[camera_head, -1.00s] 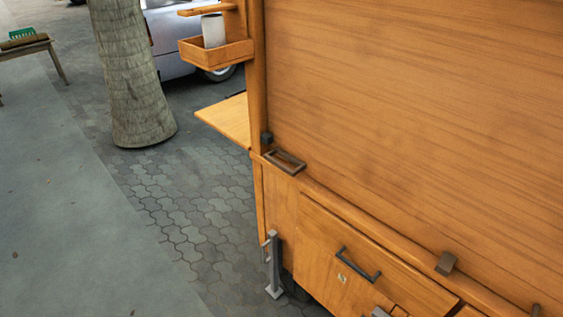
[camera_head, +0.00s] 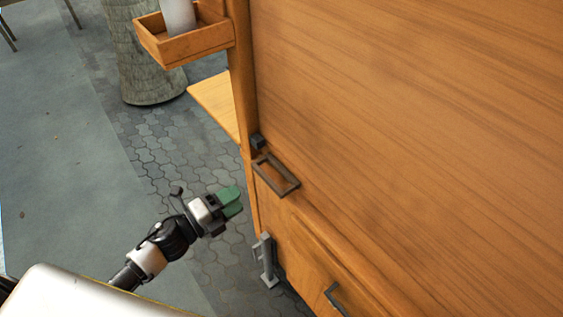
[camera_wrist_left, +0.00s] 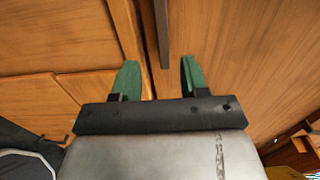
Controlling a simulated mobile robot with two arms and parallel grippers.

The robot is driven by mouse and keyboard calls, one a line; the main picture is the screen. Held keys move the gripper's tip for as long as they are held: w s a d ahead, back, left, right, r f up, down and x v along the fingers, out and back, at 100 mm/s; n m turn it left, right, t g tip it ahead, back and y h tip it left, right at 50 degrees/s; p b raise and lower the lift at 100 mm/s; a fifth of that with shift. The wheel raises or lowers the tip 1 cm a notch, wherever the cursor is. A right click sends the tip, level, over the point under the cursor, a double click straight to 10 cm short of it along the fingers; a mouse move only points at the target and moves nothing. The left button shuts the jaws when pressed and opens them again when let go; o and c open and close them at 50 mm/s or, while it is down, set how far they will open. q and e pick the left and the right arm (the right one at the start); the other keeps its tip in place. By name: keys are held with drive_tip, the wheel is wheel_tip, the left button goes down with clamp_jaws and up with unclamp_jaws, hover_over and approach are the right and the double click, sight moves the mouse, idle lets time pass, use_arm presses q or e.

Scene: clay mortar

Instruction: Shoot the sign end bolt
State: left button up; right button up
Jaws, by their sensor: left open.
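A wooden stall fills the right of the head view. At its near corner a dark rectangular metal loop (camera_head: 277,175) sits beside a small dark block (camera_head: 257,142). Lower down, an upright grey metal fitting (camera_head: 266,262) stands against the corner by the paving. I cannot tell for sure which of these is the bolt. My left gripper (camera_head: 231,202) has green fingertips and is open and empty, left of the stall corner, below the loop in the picture. In the left wrist view its fingers (camera_wrist_left: 160,78) are spread toward wood, with a grey bar (camera_wrist_left: 162,35) between and beyond them. My right gripper is out of view.
A wooden side shelf (camera_head: 217,103) and an open tray (camera_head: 187,41) with a white cylinder (camera_head: 179,15) jut from the stall's left side. A dark drawer handle (camera_head: 335,298) is low on the front. A tree trunk (camera_head: 148,65) stands behind.

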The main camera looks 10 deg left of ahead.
sight(265, 181)
use_arm(q)
drive_tip(key=x, duration=0.3)
drive_tip(key=p+x, duration=0.1)
drive_tip(key=shift+w+d+r, duration=0.2)
drive_tip(key=shift+d+r, duration=0.15)
drive_tip(key=shift+d, duration=0.05)
drive_tip(key=x, duration=0.4)
drive_tip(key=shift+w+f+p, duration=0.1)
drive_tip(key=shift+f+p, duration=0.05)
drive_tip(key=shift+p, duration=0.25)
drive_tip(key=shift+w+d, duration=0.3)
drive_tip(key=shift+w, duration=0.15)
drive_tip(key=shift+f, duration=0.1)
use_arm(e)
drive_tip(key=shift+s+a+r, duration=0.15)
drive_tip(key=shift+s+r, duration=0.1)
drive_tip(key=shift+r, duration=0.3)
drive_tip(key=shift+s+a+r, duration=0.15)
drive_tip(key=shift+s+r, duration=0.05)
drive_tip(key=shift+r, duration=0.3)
use_arm(q)
drive_tip(key=shift+c, duration=0.6)
clamp_jaws()
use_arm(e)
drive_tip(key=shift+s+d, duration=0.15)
